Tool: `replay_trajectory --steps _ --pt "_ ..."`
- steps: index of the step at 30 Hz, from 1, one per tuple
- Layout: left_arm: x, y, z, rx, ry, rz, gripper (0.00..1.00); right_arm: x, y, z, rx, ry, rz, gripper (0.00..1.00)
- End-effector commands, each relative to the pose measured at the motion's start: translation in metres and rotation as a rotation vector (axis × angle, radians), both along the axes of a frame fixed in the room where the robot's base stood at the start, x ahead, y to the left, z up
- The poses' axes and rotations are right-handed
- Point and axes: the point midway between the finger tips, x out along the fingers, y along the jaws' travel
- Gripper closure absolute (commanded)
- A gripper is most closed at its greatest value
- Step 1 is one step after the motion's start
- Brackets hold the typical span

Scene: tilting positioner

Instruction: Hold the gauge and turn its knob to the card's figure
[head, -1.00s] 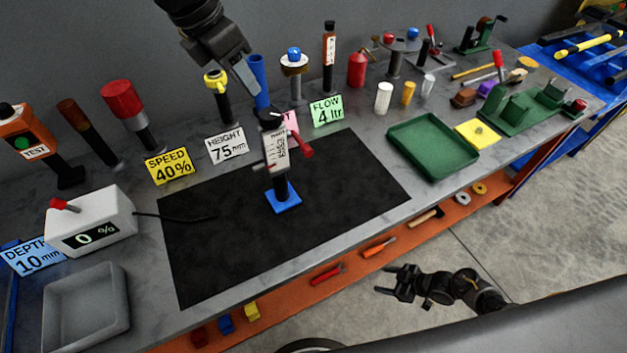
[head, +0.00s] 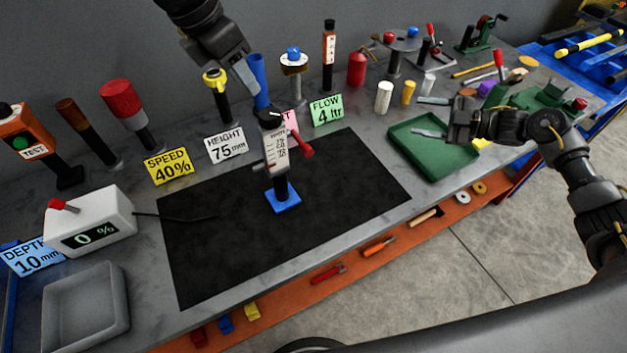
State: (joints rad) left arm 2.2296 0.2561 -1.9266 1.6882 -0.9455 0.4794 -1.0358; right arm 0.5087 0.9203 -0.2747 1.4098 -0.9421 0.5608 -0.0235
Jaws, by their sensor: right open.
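The gauge (head: 277,152) stands upright on a blue base (head: 283,197) on the black mat, with a white scale on its post. Its red knob (head: 306,150) sticks out to the right. The scale reading is too small to tell. The white card (head: 227,145) behind it reads HEIGHT 75 mm. My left gripper (head: 259,101) reaches down from above to the gauge's dark top; whether its fingers grip it is hidden. My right gripper (head: 431,117) is open and empty above the green tray, to the right of the gauge and apart from it.
The black mat (head: 220,250) is clear around the gauge. Other cards show SPEED 40% (head: 169,167), FLOW 4 ltr (head: 327,110) and DEPTH 10 mm (head: 33,255). The green tray (head: 440,170) lies to the right. A grey tray (head: 86,305) and a white box (head: 90,222) are at left.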

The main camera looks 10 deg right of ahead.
Motion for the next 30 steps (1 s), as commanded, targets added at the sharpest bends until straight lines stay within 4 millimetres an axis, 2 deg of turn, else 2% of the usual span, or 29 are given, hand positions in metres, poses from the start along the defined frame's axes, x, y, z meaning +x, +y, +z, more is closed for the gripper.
replay_trajectory --steps 1,3,9,12,15,18,21,30 --pt "0.0 0.0 -0.001 0.0 0.0 0.0 0.64 0.007 0.011 0.004 0.02 -0.015 -0.007 0.4" --pt "0.0 0.0 -0.001 0.0 0.0 0.0 0.64 0.002 0.054 -0.029 0.075 0.077 0.011 0.4" --pt "0.0 0.0 0.0 0.0 0.0 0.0 0.64 -0.019 0.161 -0.08 0.23 0.285 0.036 0.4" --pt "0.0 0.0 0.0 0.0 0.0 0.0 0.64 -0.033 0.207 -0.095 0.305 0.379 0.046 0.4" --pt "0.0 0.0 0.0 0.0 0.0 0.0 0.64 -0.047 0.244 -0.104 0.367 0.455 0.053 0.4" --pt "0.0 0.0 0.0 0.0 0.0 0.0 0.64 -0.058 0.27 -0.107 0.412 0.51 0.06 0.4" --pt "0.0 0.0 0.0 0.0 0.0 0.0 0.64 -0.064 0.285 -0.109 0.442 0.545 0.062 0.4" --pt "0.0 0.0 0.0 0.0 0.0 0.0 0.64 -0.066 0.297 -0.11 0.457 0.563 0.063 0.4"
